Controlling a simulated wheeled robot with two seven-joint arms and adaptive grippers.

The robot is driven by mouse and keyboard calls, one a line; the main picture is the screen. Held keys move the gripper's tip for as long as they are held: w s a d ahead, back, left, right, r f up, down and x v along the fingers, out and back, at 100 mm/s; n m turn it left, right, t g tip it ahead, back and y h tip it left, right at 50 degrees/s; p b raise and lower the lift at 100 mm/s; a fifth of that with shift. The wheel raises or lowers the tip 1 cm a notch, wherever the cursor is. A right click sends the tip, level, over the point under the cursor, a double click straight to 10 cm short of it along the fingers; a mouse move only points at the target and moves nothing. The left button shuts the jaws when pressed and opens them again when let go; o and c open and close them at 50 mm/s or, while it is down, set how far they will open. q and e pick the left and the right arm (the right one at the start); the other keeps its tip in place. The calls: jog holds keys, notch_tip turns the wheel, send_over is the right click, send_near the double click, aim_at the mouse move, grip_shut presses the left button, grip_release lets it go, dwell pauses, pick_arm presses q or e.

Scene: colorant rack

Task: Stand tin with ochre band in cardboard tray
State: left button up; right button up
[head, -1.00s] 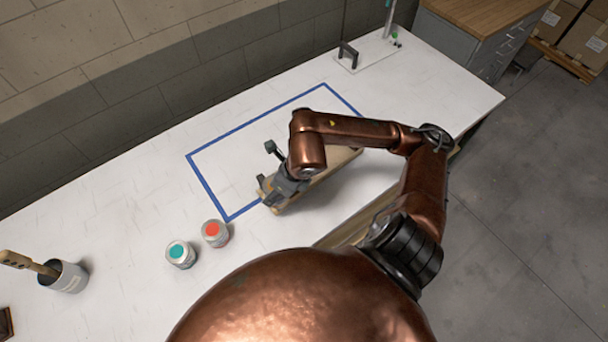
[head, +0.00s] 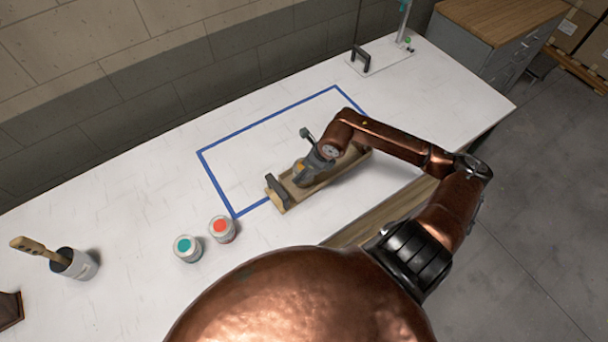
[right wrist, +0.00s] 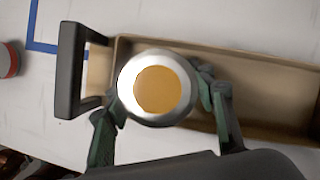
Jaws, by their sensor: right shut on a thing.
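The tin with the ochre top (right wrist: 163,88) is held upright between the fingers of my right gripper (right wrist: 157,98), which is shut on it. In the head view, my right gripper (head: 304,172) hides most of the tin. The long brown tray (head: 328,184) has a dark handle (head: 277,190) at its left end. The tin is over the handle end of the tray, which also shows in the right wrist view (right wrist: 265,65). I cannot tell whether the tin touches the tray floor. My left gripper is not in view.
A teal-topped tin (head: 187,248) and a red-topped tin (head: 222,229) stand left of the tray. A grey pot with a brush (head: 75,264) stands farther left. Blue tape (head: 268,117) outlines a rectangle behind the tray, with clear white table inside it.

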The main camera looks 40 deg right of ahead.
jog(key=shift+f, duration=1.55)
jog(key=shift+f, duration=0.1)
jog(key=o, duration=1.3)
jog(key=v, duration=1.2)
jog(key=shift+d, duration=0.1)
